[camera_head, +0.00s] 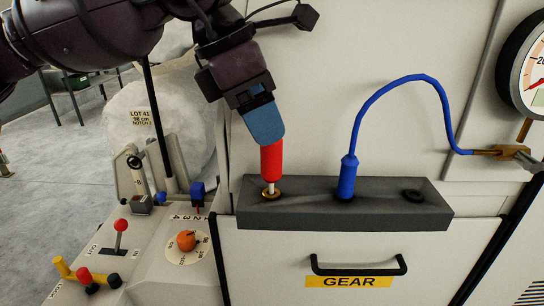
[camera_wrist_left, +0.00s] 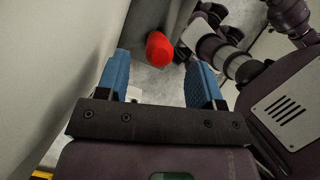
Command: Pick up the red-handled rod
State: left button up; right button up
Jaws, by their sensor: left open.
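The red-handled rod (camera_head: 271,162) stands upright in a brass-ringed hole at the left end of a dark grey block (camera_head: 400,216). Its short pale shaft shows below the handle. My left gripper (camera_head: 267,136) comes down from above, and its blue fingers overlap the top of the red handle in the head view. In the left wrist view the red handle (camera_wrist_left: 159,49) shows between the two open blue fingers, nearer their tips, with a gap on both sides. Whether the fingers reach down around the handle is hard to tell. My right gripper is not in view.
A blue plug (camera_head: 347,178) with a looping blue cable stands in the block's middle; an empty hole (camera_head: 413,195) is at its right. A drawer handle (camera_head: 358,268) is below. Levers and an orange knob (camera_head: 186,240) are at left. A gauge (camera_head: 530,65) is upper right.

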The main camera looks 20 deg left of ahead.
aim_at(277, 151)
pick_arm(q)
jog(key=shift+x, duration=2.95)
jog(key=c, duration=1.1)
